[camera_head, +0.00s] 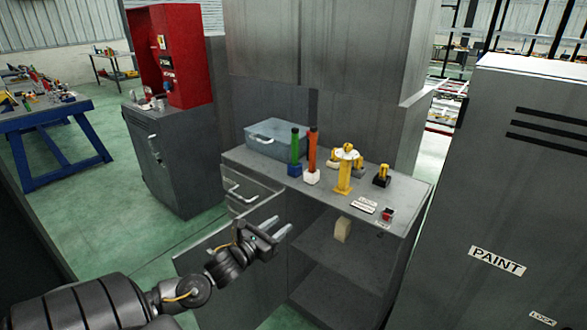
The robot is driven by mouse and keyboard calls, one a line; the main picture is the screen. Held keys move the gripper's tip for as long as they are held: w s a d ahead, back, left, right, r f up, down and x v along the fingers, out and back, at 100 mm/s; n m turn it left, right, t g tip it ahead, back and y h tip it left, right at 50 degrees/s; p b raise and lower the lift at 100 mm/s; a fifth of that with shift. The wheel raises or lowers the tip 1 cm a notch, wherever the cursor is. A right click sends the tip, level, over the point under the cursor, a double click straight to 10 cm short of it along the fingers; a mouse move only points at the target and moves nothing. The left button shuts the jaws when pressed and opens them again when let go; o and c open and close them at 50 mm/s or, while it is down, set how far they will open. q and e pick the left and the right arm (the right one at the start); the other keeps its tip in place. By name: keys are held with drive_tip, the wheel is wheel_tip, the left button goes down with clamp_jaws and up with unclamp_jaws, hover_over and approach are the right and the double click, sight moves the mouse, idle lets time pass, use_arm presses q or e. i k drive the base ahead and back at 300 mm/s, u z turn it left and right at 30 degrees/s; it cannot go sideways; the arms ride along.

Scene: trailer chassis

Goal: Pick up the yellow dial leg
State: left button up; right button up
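A yellow upright post with a white round top (344,172) stands on the grey bench top (255,163). It looks like the yellow dial leg, but the dial is too small to make out. Smaller yellow pieces show beside and behind its top. My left gripper (281,227) is in front of the bench, to the left of the post and lower in the picture. Its two fingers are apart with nothing between them. My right gripper is not in view.
A green cylinder on a blue base (295,152) and an orange one on a white base (312,156) stand left of the post. A blue-grey case (275,137) lies behind them. Labels and a red button (387,215) lie at the front right. A cabinet door (228,260) hangs open below.

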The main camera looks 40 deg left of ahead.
sight(343, 188)
drive_tip(key=u, duration=0.05)
drive_tip(key=i, duration=1)
